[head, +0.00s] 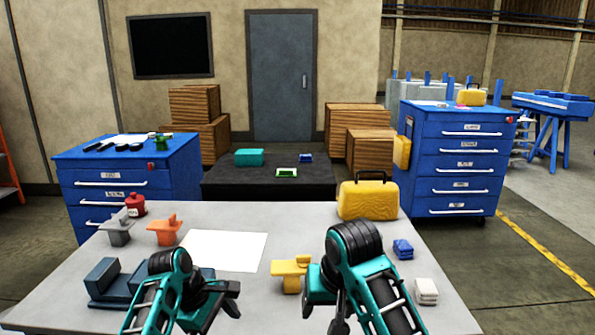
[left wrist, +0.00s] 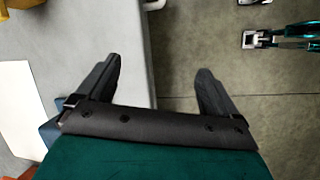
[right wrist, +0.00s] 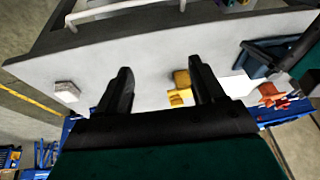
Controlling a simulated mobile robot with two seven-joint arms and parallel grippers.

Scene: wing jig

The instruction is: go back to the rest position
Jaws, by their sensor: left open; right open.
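My left gripper (head: 222,305) is in front of the near part of the grey table (head: 300,222). In the left wrist view its two black fingers (left wrist: 158,68) are spread with nothing between them, over the table's edge and the floor. My right gripper (head: 338,322) is low in the head view, its fingers partly hidden by its own arm. In the right wrist view its fingers (right wrist: 160,66) are apart and empty. A yellow piece (head: 290,270) stands on the table between the two arms in the head view, apart from both grippers.
Blue cabinets stand behind on both sides.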

